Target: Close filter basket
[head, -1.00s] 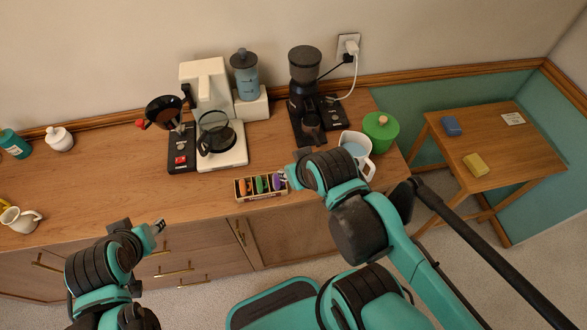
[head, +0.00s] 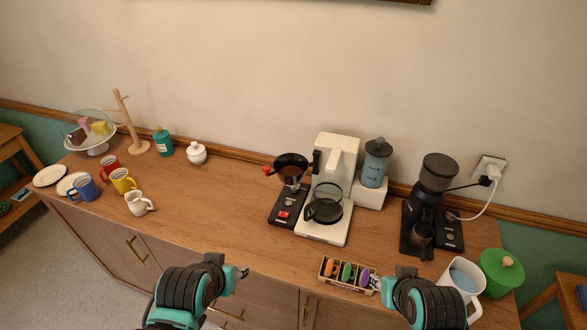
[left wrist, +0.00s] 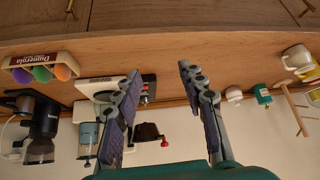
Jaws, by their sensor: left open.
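The white coffee maker (head: 333,155) stands against the wall with a glass carafe (head: 325,205) on its base. Its dark filter basket (head: 291,168) with a red knob is swung out to the left of the body. In the left wrist view, which is upside down, the basket (left wrist: 147,131) shows beyond and between my fingers. My left gripper (head: 243,272) is open and empty at the counter's front edge, apart from the basket; its spread fingers (left wrist: 160,72) show. My right gripper (head: 379,284) is beside the capsule box; its fingers are too small to read.
A box of colored capsules (head: 346,274) lies near the front edge. A black scale with a red switch (head: 285,206) sits below the basket. A grinder (head: 430,195), blue canister (head: 375,163), white pitcher (head: 462,280) and green pot (head: 500,271) stand right.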

